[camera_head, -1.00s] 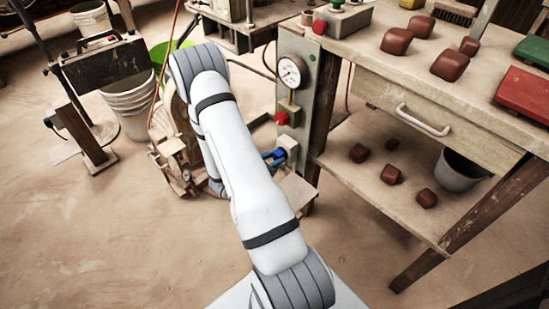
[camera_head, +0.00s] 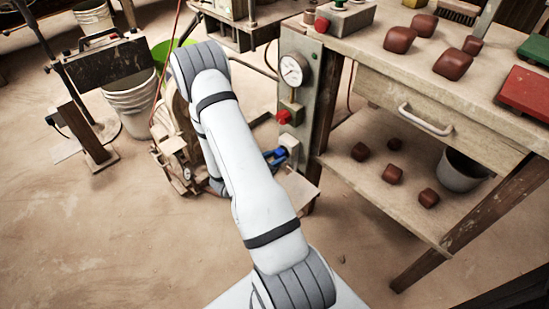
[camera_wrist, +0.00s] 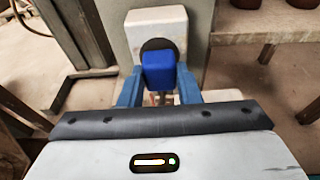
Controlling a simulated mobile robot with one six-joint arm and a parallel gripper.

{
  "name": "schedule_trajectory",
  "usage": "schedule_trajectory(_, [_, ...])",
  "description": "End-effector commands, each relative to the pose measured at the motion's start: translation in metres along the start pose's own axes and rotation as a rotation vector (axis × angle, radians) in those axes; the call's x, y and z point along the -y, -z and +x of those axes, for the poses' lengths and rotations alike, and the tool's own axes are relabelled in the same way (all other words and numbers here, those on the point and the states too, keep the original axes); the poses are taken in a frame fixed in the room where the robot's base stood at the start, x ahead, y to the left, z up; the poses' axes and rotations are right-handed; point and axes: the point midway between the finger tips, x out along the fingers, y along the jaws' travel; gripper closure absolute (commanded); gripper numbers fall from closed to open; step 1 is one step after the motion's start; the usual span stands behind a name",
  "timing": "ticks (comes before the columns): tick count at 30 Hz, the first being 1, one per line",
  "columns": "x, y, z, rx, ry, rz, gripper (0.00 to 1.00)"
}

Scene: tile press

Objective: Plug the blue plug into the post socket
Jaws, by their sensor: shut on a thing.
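The blue plug (camera_wrist: 159,70) is between the two blue fingers of my gripper (camera_wrist: 159,88) in the wrist view. My gripper is shut on it. Directly beyond the plug is the white post socket box (camera_wrist: 156,22), with a dark round face (camera_wrist: 157,44) behind the plug's top edge. The plug lines up with this face; whether it is seated in it or just in front, I cannot tell. In the head view the white socket (camera_head: 289,143) is low on the grey post, and my blue gripper fingers (camera_head: 276,157) are at its left side. My arm hides part of this area.
The grey post (camera_head: 318,90) carries a gauge (camera_head: 294,70) and a red knob (camera_head: 284,117) above the socket. A workbench (camera_head: 440,85) with a lower shelf stands to the right. A brown machine (camera_head: 172,150) is behind my arm. Floor at left front is clear.

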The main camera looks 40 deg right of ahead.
Motion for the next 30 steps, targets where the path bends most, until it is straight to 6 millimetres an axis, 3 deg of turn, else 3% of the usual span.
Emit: schedule_trajectory(30, [-0.0002, -0.0022, 0.0081, 0.000, 0.000, 0.001, 0.96])
